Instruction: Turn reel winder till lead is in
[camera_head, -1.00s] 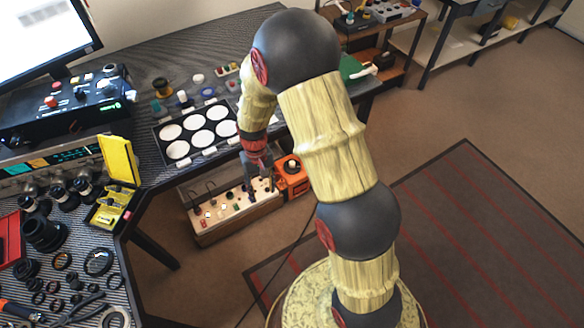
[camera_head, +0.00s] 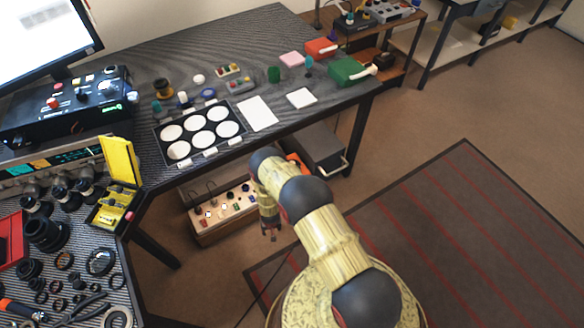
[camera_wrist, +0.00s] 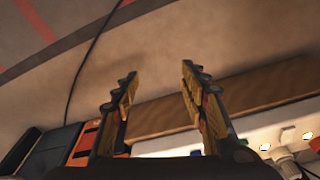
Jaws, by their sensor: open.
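No part is plainly recognisable as the reel winder. A wooden-sided box with a pale panel of knobs and switches (camera_head: 224,212) sits low beside the table. An orange unit (camera_head: 297,161) beside it is mostly hidden behind my arm; its orange side shows in the wrist view (camera_wrist: 84,146). My gripper (camera_head: 271,234) hangs just off the front right of the panel box, pointing down. In the wrist view my gripper (camera_wrist: 159,76) has its fingers apart with only floor between the tips. A thin dark lead (camera_wrist: 77,80) lies on the floor.
A grey drawer unit (camera_head: 322,148) stands right of the orange unit. The table (camera_head: 150,60) above holds a black tray with white discs (camera_head: 155,135) and small parts. A striped rug (camera_head: 450,230) covers clear floor at the right.

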